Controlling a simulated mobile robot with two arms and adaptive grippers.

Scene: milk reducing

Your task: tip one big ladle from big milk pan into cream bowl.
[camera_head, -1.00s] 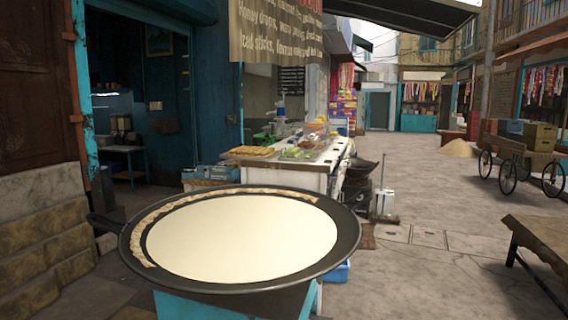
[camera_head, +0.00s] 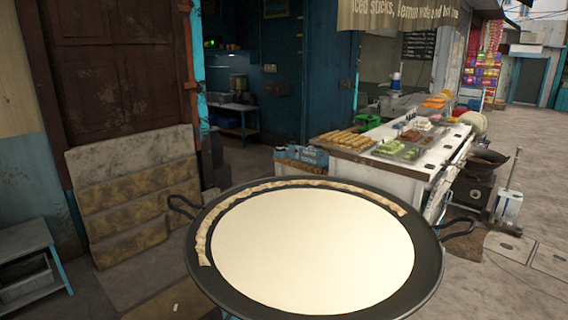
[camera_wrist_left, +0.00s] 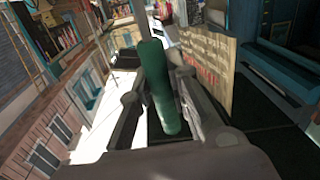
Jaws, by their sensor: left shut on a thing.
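The big milk pan (camera_head: 430,262) is a wide, shallow, dark pan with loop handles, in the lower middle of the head view. Pale milk (camera_head: 312,250) fills its middle, and a wrinkled cream-coloured strip (camera_head: 205,225) lies along its left and far rim. In the left wrist view my left gripper (camera_wrist_left: 155,78) is shut on a green handle (camera_wrist_left: 160,90), which lies between its fingers. What the handle ends in is not visible. Neither gripper shows in the head view, and my right gripper is in no view. I cannot make out a cream bowl.
A white food stall (camera_head: 395,165) with trays of snacks stands behind the pan. A black wok (camera_head: 488,160) is at its right end. Open paving (camera_head: 545,190) lies at the right.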

